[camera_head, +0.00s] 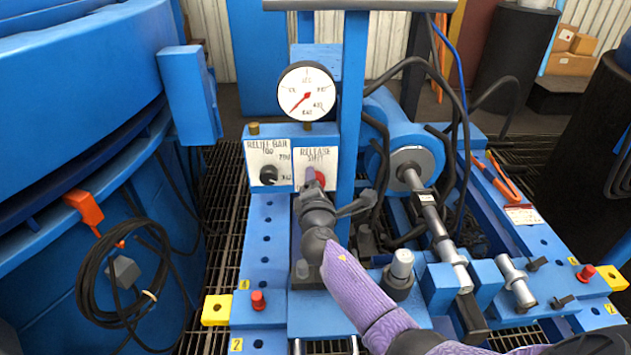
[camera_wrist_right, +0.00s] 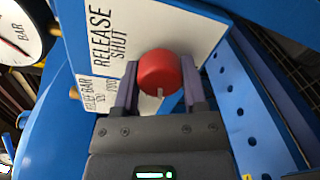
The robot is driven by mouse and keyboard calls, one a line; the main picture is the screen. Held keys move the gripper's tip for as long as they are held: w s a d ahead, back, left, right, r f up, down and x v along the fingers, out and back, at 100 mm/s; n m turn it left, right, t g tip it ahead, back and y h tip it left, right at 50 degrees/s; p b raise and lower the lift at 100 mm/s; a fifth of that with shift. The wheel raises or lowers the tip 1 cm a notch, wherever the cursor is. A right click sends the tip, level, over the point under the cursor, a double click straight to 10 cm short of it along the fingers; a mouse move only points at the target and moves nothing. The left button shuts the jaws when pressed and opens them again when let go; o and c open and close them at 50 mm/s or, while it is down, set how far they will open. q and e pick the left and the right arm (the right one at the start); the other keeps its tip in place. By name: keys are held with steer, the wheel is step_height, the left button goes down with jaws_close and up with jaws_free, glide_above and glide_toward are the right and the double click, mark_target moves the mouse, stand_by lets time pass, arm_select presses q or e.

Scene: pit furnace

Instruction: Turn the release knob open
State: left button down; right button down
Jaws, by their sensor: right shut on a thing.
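The release knob (camera_head: 320,178) is a round red knob on the white panel labelled "RELEASE SHUT". In the right wrist view the red knob (camera_wrist_right: 160,72) shows a small pale mark at its lower edge. My right gripper (camera_head: 313,178) reaches up to the panel, and in the right wrist view its two purple fingers (camera_wrist_right: 158,88) stand on either side of the knob, shut on it. The gripper partly hides the knob in the head view. My left gripper is not in view.
A black relief knob (camera_head: 268,175) sits on the panel left of the release knob. A pressure gauge (camera_head: 307,92) stands above, its needle pointing low left. A blue post (camera_head: 353,110) rises close right of the panel. A steel cylinder rod (camera_head: 432,215) and black hoses lie further right.

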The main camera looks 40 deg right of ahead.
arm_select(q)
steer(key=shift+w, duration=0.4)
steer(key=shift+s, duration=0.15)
arm_select(e)
steer(key=shift+c, duration=1.2)
jaws_free()
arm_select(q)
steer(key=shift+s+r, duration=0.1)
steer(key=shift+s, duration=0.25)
arm_select(e)
steer(key=shift+o, duration=0.5)
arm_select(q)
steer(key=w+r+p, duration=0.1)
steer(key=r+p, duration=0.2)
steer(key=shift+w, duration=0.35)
arm_select(e)
steer(key=v, duration=1)
